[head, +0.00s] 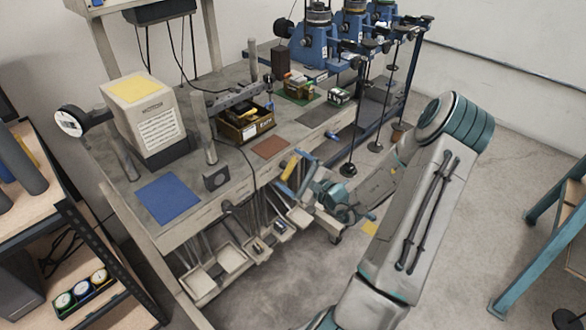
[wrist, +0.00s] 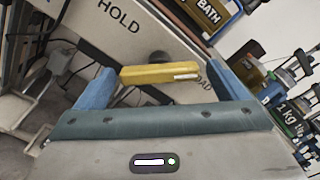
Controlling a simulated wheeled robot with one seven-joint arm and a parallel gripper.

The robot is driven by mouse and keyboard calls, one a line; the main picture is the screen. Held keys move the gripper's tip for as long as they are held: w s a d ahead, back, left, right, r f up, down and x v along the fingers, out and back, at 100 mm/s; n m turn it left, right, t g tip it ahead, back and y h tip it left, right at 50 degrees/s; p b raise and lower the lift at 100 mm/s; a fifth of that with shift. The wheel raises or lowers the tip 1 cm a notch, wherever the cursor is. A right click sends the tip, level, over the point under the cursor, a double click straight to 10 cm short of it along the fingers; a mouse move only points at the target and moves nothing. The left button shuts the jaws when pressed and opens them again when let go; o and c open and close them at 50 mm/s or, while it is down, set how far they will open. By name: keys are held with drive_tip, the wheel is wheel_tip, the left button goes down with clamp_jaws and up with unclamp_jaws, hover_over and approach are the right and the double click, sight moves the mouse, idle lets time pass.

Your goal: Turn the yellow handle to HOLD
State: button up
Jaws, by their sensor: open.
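The yellow handle (wrist: 158,74) lies across the wrist view, in front of a pale panel with a dark round knob behind it. In the head view the handle (head: 291,166) is small at the bench's front edge. The word HOLD (wrist: 119,15) is printed on the panel, above and left of the handle. Another label ending in "AD" (wrist: 205,77) is at its right end, partly hidden. My gripper (wrist: 162,70) is open, with one blue finger beyond each end of the handle and a gap at both sides. In the head view my gripper (head: 293,172) is at the bench front.
The bench (head: 237,192) carries a wooden box (head: 240,127), a blue mat (head: 168,198), a brown mat (head: 270,147) and blue machines (head: 313,47) at the back. Trays (head: 231,258) hang below its front. The floor (head: 290,285) in front is largely clear.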

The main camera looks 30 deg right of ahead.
drive_tip(key=shift+w+a, duration=0.1)
drive_tip(key=shift+w, duration=0.05)
drive_tip(key=shift+c, duration=0.3)
drive_tip(key=c, duration=0.9)
